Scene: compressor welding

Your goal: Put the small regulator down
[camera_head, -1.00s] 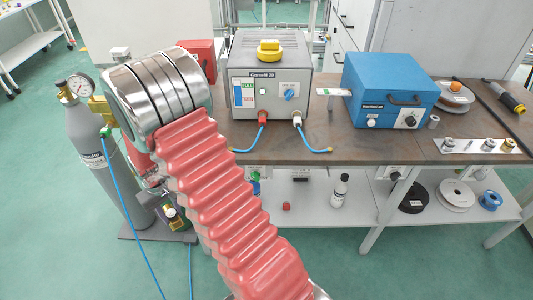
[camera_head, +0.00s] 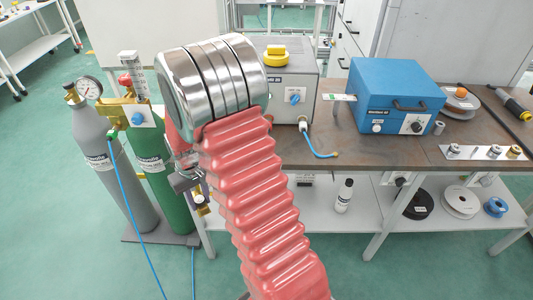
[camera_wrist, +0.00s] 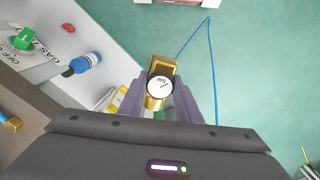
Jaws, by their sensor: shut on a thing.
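The small regulator (camera_wrist: 160,88) is a brass piece with a round white gauge, seen in the middle of the wrist view. In the head view, my gripper (camera_head: 190,184) hangs below the arm's end, beside the table's left edge and in front of the green cylinder. A bit of brass and white at its tip (camera_head: 201,203) seems to be the regulator, partly hidden by the red arm sleeve.
A grey cylinder (camera_head: 101,155) and a green cylinder (camera_head: 165,180) stand left of the brown table (camera_head: 345,150). A grey welder (camera_head: 297,88) and a blue box (camera_head: 394,92) stand on it. Bare tabletop shows in front of them. A blue hose (camera_head: 132,205) hangs at the left.

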